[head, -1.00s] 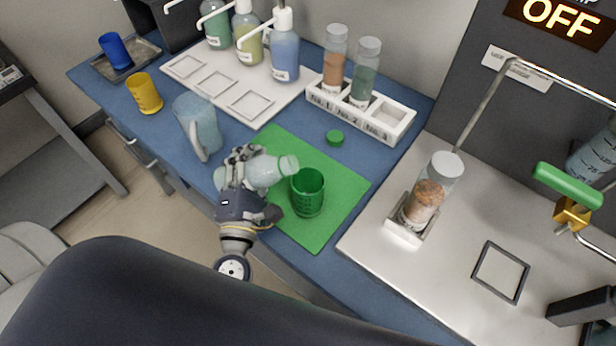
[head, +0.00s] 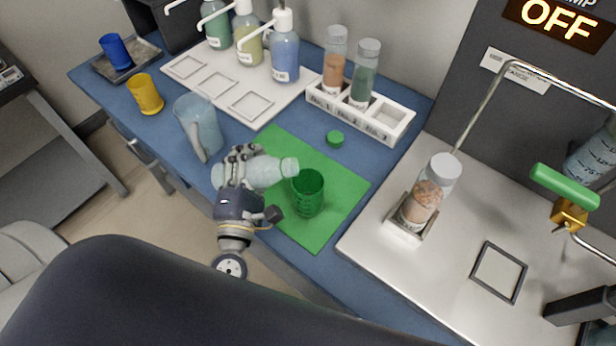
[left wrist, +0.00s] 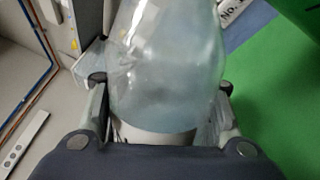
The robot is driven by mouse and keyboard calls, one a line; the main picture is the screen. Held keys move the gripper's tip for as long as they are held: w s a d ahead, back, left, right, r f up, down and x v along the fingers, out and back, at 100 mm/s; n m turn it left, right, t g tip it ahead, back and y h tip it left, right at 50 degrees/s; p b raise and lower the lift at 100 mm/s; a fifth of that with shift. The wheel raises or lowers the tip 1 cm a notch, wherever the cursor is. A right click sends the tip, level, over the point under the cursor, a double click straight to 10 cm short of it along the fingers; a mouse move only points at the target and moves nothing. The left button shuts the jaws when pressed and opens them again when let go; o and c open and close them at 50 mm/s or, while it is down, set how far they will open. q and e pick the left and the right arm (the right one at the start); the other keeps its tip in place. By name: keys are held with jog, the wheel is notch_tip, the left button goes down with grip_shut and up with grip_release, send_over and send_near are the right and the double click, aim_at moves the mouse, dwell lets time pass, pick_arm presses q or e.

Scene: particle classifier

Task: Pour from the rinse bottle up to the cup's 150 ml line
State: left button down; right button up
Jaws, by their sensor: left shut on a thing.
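My left gripper (head: 240,172) is shut on a clear, pale bottle (head: 265,172), which lies tilted nearly on its side in the head view. The bottle's mouth end points right and is just above the left rim of the green cup (head: 309,197). The cup stands upright on the green mat (head: 330,225). I cannot make out its level or lines. The left wrist view shows the clear bottle (left wrist: 165,70) between the two fingers. My right gripper is not in view.
A clear pitcher (head: 198,128) and a yellow cup (head: 146,97) stand to the left. Pump bottles stand on a white tray (head: 200,88) behind. A vial rack (head: 385,115) is at the back; a jar of grains (head: 428,192) stands on the right.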

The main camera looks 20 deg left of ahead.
pick_arm(q)
jog(key=shift+a+r+m+p, duration=0.1)
jog(key=shift+r+m+p, duration=0.35)
jog(key=shift+r+m, duration=0.15)
jog(key=shift+w+d+r+m+h+p, duration=0.1)
jog(key=shift+d+r+m+h+p, duration=0.1)
jog(key=shift+r+m+p, duration=0.35)
jog(key=shift+d+r+m+h+p, duration=0.1)
jog(key=shift+d+r+m+p, duration=0.2)
jog(key=shift+p, duration=0.55)
dwell(0.9)
jog(key=shift+r+m+p, duration=0.35)
jog(key=shift+m+p, duration=0.3)
jog(key=shift+p, duration=0.25)
dwell(1.1)
